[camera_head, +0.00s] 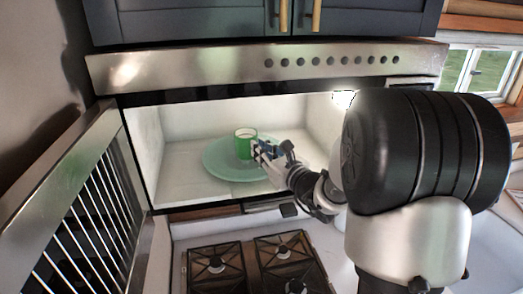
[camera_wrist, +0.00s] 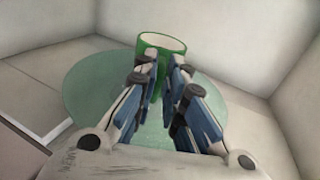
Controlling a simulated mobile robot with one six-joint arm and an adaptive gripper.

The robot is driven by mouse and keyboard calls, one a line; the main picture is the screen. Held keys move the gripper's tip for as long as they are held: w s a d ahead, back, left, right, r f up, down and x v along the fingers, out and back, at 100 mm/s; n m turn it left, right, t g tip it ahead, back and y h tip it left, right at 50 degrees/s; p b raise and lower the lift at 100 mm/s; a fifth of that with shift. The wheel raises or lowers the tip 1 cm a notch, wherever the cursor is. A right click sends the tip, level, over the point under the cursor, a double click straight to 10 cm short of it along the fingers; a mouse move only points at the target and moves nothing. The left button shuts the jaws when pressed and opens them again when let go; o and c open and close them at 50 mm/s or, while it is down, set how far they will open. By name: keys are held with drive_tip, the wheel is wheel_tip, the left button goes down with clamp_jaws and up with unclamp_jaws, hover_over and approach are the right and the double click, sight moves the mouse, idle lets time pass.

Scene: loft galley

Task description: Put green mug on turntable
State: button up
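The green mug (camera_head: 243,148), with a pale inside, appears upright over the pale green round turntable (camera_head: 219,168) inside the microwave. I cannot tell for certain whether its base touches the plate. In the wrist view the mug (camera_wrist: 163,45) is just beyond my fingertips, and the turntable (camera_wrist: 85,95) spreads out below and around it. My gripper (camera_head: 258,151) reaches in from the right, close beside the mug. In the wrist view my gripper (camera_wrist: 162,68) has its fingers apart, with the mug's green wall showing between them. The fingers hide the mug's lower part, and contact is unclear.
The microwave's open door (camera_head: 85,205) stands at the left. The cavity walls enclose the turntable, with free floor at the cavity's left. A stove top (camera_head: 255,262) with black grates lies below. Dark cabinets (camera_head: 200,20) hang above.

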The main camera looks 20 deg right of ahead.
drive_tip(key=o, duration=0.4)
drive_tip(key=shift+c, duration=0.2)
drive_tip(key=shift+r, duration=0.1)
drive_tip(key=shift+s, duration=0.15)
drive_tip(key=s+d+b, duration=0.1)
drive_tip(key=s, duration=1)
drive_tip(key=shift+s+d+r+b, duration=0.25)
drive_tip(key=shift+s+d+b, duration=0.05)
drive_tip(key=shift+d+b, duration=0.1)
drive_tip(key=shift+a, duration=0.1)
